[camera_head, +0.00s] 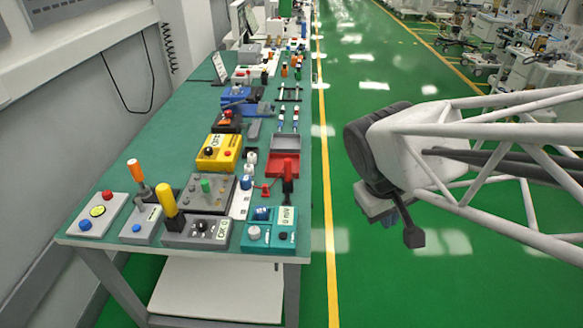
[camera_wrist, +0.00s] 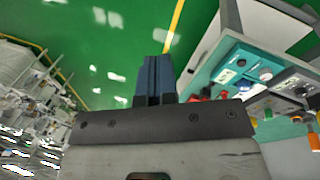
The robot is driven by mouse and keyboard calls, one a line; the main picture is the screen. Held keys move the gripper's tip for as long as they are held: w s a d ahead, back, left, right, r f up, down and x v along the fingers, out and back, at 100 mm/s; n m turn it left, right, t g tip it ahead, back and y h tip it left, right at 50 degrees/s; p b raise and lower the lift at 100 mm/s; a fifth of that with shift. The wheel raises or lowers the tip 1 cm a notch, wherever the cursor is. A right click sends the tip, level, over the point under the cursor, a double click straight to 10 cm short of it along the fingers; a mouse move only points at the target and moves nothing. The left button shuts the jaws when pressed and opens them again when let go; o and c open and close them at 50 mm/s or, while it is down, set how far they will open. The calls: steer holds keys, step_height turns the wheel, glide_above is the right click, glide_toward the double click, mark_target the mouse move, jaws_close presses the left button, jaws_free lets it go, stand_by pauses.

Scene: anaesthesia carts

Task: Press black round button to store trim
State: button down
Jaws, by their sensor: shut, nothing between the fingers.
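Several control boxes on the bench carry dark round knobs or buttons; I cannot tell which one stores trim. A teal box (camera_head: 268,243) at the near right corner has a dark round button (camera_head: 283,236), a white knob and a small display. The grey box (camera_head: 190,238) left of it has a black knob (camera_head: 202,226) and a yellow handle. A yellow box (camera_head: 220,158) farther back has another black button (camera_head: 208,153). My gripper (camera_head: 392,216) is shut and empty, right of the bench over the floor. In the wrist view its fingers (camera_wrist: 155,72) are together; the teal box (camera_wrist: 238,62) is to their right.
The green bench top (camera_head: 170,140) is crowded along its right side. A red tray (camera_head: 283,165), a grey box with a green knob (camera_head: 207,193) and a box with red and blue buttons (camera_head: 97,215) stand near.

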steer(key=w+a+f+n+t+h, duration=0.1)
steer(key=w+a+f+n+h, duration=0.25)
steer(key=w+a+n, duration=0.45)
steer(key=n+t+h, duration=0.1)
steer(key=n+t, duration=0.2)
steer(key=n, duration=0.1)
glide_above(283, 237)
step_height(283, 237, down, 6)
steer(key=shift+r, duration=0.15)
steer(key=shift+f, duration=4.4)
steer(key=shift+f, duration=0.8)
steer(key=shift+r, duration=0.8)
